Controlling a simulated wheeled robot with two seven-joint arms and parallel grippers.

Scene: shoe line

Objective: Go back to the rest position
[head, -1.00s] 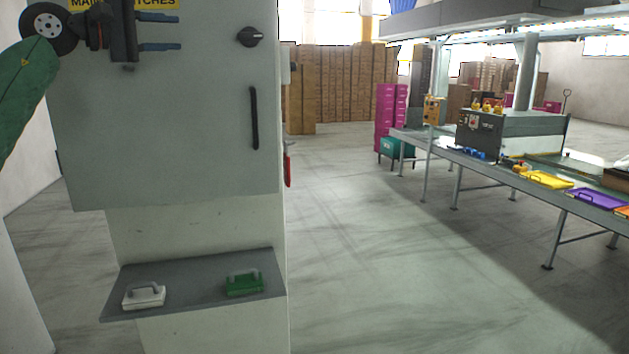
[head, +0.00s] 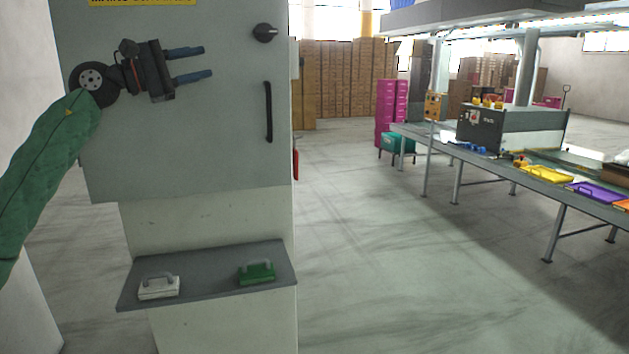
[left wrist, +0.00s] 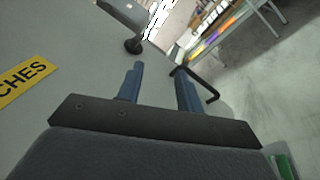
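My left gripper (head: 194,64) is raised in front of the grey cabinet (head: 190,140), its fingers pointing right. The two blue fingers stand apart with nothing between them. They also show open and empty in the left wrist view (left wrist: 158,88). My left arm in its green sleeve comes in from the left edge. I cannot see my right gripper in these views.
The cabinet has a black knob (head: 265,33) and a black handle (head: 268,112). Below, a grey shelf (head: 210,282) holds a white block (head: 159,288) and a green block (head: 257,272) with handles. A conveyor table (head: 480,160) stands right. Floor between is open.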

